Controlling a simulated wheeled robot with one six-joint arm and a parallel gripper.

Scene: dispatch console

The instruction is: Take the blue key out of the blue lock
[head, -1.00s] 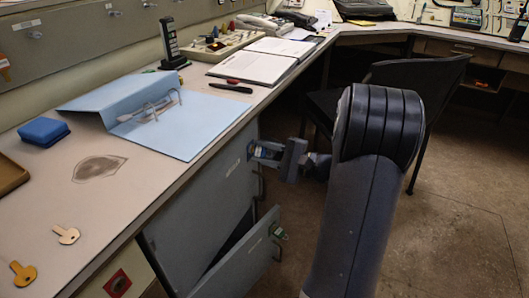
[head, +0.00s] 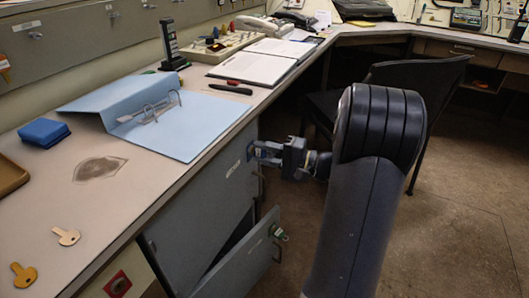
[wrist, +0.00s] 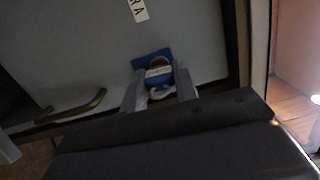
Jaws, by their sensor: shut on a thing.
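The blue lock shows as a blue plate (wrist: 139,63) on the grey cabinet door in the wrist view. The blue key (wrist: 158,75), with a pale band across it, stands in front of the plate between my fingers. My gripper (wrist: 157,92) is shut on the key, one finger on each side. How deep the key's shaft sits in the lock is hidden. In the head view my gripper (head: 264,153) reaches the upper part of the cabinet front below the desk edge, its fingers pointing left at the door.
A lower cabinet door (head: 240,258) stands ajar, with a handle and a lock of its own. Above are the desk edge, a blue binder (head: 190,125), a blue box (head: 44,132) and two loose keys, one pale (head: 66,236), one yellow (head: 23,275). A dark chair (head: 415,90) stands behind my arm.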

